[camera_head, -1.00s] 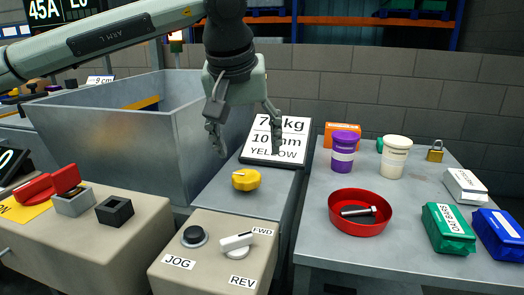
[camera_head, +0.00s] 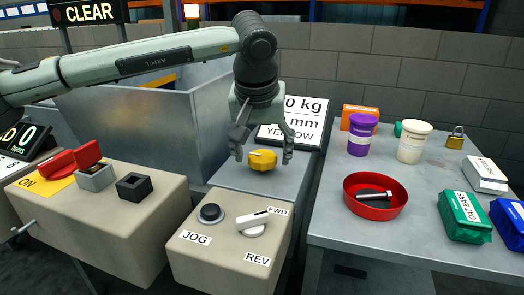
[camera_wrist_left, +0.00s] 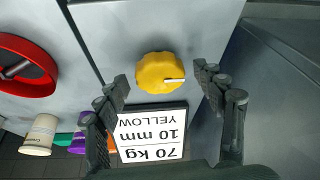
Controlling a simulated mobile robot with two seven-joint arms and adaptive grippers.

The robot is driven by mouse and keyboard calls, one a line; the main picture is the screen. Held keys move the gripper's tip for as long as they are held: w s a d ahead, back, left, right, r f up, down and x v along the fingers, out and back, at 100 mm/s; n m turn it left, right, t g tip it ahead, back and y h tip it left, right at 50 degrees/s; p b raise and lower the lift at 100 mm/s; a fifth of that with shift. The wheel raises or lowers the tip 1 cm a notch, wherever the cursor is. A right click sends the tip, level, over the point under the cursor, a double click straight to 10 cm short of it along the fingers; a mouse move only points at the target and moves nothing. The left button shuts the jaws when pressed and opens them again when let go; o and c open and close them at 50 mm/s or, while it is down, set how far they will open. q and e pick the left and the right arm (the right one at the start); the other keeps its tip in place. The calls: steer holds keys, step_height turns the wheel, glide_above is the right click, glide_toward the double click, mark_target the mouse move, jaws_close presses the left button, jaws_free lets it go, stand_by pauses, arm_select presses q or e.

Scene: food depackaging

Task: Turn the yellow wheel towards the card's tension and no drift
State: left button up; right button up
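The yellow wheel (camera_head: 262,160) is a lobed knob with a white pointer mark, standing on a grey metal top. It also shows in the left wrist view (camera_wrist_left: 158,72), its mark pointing right there. My left gripper (camera_head: 263,158) is open, pointing down, with its fingers on either side of the wheel. In the wrist view the fingers (camera_wrist_left: 162,85) stand apart from the wheel, with gaps on both sides. The card (camera_head: 302,120) leans behind the wheel, partly hidden by my gripper; in the wrist view (camera_wrist_left: 152,133) it reads 70 kg, 10 mm, YELLOW. My right gripper is not in view.
A control box (camera_head: 228,262) with a JOG button and a FWD/REV switch stands in front. A grey metal bin (camera_head: 150,130) is at the left. The right table (camera_head: 330,205) holds a red bowl (camera_head: 352,200), tubs and packets. A sign (camera_head: 88,13) reads CLEAR.

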arm_select(q)
steer(key=c, duration=1)
steer(key=shift+c, duration=0.2)
steer(key=shift+n, duration=0.3)
